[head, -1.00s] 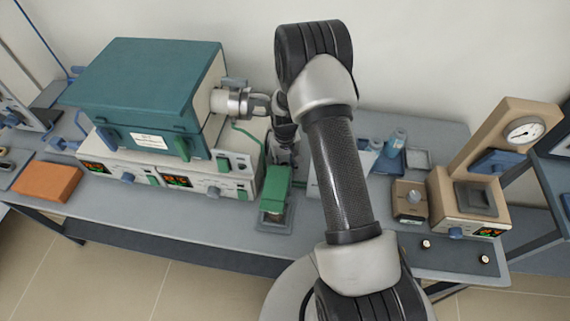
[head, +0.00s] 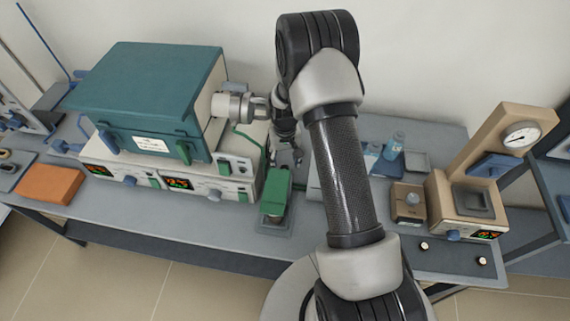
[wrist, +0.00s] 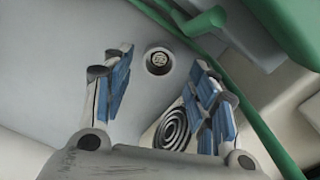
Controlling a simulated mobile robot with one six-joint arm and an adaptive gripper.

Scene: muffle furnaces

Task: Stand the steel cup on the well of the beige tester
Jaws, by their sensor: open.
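The beige tester (head: 440,212) stands at the right of the bench in the head view, with a dial on its slanted column. Its dark square well (head: 474,201) looks empty. My gripper (head: 287,160) is beside the teal furnace, pointing down, partly hidden by my arm. In the wrist view my gripper (wrist: 162,66) is open, with nothing between its blue pads. I cannot tell whether either is the steel cup.
The teal furnace (head: 145,95) stands on pale control units (head: 215,178) left of my gripper. A green-topped device (head: 276,190) is close in front. A small beige box (head: 408,210) and blue-capped bottles (head: 394,145) stand left of the tester. An orange block (head: 48,184) lies far left.

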